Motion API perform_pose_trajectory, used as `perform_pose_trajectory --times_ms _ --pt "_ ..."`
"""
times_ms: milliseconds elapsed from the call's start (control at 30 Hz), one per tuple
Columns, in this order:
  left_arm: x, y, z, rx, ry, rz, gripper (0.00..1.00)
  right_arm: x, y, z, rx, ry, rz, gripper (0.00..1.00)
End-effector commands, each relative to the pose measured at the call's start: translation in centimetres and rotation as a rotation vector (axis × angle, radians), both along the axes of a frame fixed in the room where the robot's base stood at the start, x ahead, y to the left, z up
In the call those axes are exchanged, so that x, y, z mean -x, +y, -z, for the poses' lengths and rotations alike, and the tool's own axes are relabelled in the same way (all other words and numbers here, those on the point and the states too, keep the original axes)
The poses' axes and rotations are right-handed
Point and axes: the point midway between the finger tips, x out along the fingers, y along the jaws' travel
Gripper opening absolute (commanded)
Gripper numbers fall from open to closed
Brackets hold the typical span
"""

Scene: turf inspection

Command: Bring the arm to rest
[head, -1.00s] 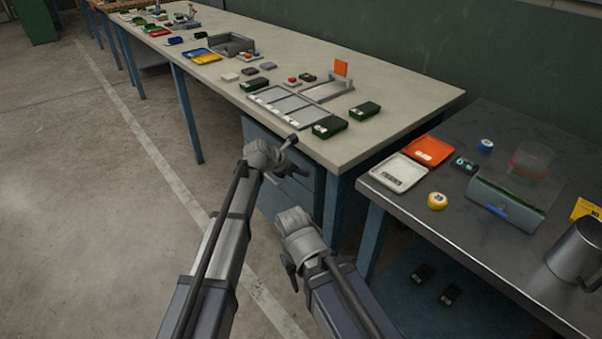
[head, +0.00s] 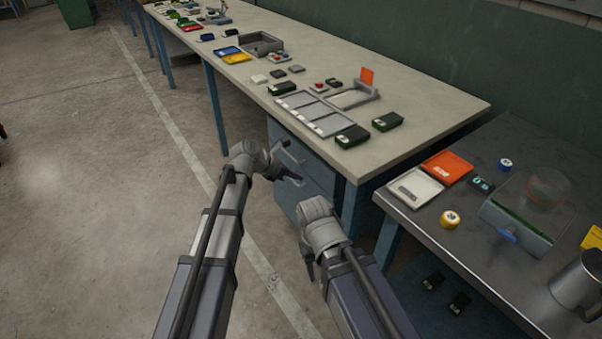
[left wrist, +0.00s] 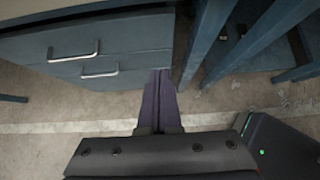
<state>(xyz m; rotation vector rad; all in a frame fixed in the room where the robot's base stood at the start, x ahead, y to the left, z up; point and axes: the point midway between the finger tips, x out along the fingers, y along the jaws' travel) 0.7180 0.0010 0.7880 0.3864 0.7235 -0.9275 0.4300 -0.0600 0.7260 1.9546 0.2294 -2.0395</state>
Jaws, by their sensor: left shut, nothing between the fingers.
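My left gripper (head: 293,178) is shut and empty in the head view, held in front of the blue drawer cabinet (head: 318,178) under the light bench. In the left wrist view its purple fingers (left wrist: 160,95) lie together with nothing between them, and two drawer fronts with metal handles (left wrist: 74,52) show beyond. My right gripper (head: 309,264) hangs low beside the dark table, mostly hidden behind its own wrist, so its jaws cannot be judged.
The light bench (head: 420,125) carries a grey sectioned tray (head: 325,128), dark green boxes (head: 387,122) and small parts. The dark metal table (head: 425,227) at right holds a white tray (head: 415,188), an orange tray (head: 447,167) and a metal jug (head: 583,285). Open floor lies left.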

Motion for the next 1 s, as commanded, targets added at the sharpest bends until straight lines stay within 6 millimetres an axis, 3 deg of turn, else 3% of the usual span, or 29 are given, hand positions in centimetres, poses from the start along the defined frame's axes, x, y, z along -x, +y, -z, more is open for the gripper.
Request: perform_pose_trajectory --times_ms 300,467,800,1000 --pt "0.1 0.1 0.0 -0.004 -0.002 0.004 0.0 0.0 0.0 0.0 0.0 0.0 0.0 0.5" --pt "2.1 1.3 0.8 -0.115 -0.071 0.128 0.0 0.0 0.0 0.0 0.0 0.0 0.0 0.5" --pt "11.7 8.1 4.4 -0.635 -0.344 0.893 0.0 0.0 0.0 0.0 0.0 0.0 0.0 0.5" --pt "16.8 12.1 5.6 -0.824 -0.429 1.373 0.0 0.0 0.0 -0.1 0.0 0.0 0.0 0.5"
